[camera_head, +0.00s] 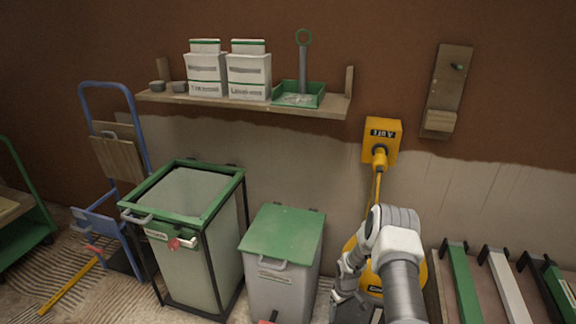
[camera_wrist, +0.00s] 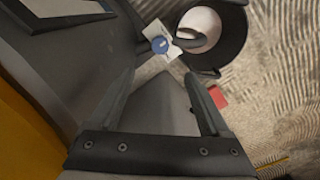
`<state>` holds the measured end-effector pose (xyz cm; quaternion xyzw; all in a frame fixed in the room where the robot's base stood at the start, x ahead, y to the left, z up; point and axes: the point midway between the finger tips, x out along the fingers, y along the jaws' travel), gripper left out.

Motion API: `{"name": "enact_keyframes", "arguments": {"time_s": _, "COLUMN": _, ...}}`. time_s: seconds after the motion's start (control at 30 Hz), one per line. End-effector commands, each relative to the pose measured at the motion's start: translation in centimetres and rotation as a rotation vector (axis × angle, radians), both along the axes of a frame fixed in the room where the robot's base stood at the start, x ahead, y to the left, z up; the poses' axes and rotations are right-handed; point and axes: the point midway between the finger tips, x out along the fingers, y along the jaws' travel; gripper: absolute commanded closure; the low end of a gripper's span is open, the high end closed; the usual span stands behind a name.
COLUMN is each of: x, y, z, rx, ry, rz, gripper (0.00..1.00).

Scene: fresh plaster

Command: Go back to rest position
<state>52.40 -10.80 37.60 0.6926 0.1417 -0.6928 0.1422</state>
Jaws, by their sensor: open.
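My gripper (camera_wrist: 160,78) is open in the wrist view, with its two dark fingers apart and nothing between them. Below them is a grey, flat-faced thing (camera_wrist: 165,105) that I cannot identify; no contact shows. In the head view my arm is folded at the lower right, in front of a yellow rounded machine (camera_head: 421,272). My fingers cannot be made out clearly there.
A green-lidded bin (camera_head: 283,233), an open green-rimmed bin (camera_head: 188,190) and a blue hand truck (camera_head: 84,90) stand left. A shelf (camera_head: 180,98) and a yellow wall box (camera_head: 381,130) are above. A rack (camera_head: 505,272) stands right. A dark bucket (camera_wrist: 240,48) lies near my gripper.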

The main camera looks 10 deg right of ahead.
Motion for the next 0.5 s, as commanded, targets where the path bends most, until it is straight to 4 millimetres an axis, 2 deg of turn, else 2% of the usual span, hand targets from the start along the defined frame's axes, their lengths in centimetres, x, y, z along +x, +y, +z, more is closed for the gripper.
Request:
{"name": "enact_keyframes", "arguments": {"time_s": 0.17, "x": 1.6, "y": -0.1, "z": 4.0, "rx": -0.015, "ry": -0.024, "rz": -0.008, "gripper": 0.19}}
{"name": "enact_keyframes", "arguments": {"time_s": 0.37, "x": 3.5, "y": 0.0, "z": 11.5, "rx": -0.039, "ry": -0.058, "rz": -0.030, "gripper": 0.19}}
{"name": "enact_keyframes", "arguments": {"time_s": 0.5, "x": 4.2, "y": 0.3, "z": 17.2, "rx": -0.056, "ry": -0.087, "rz": -0.050, "gripper": 0.19}}
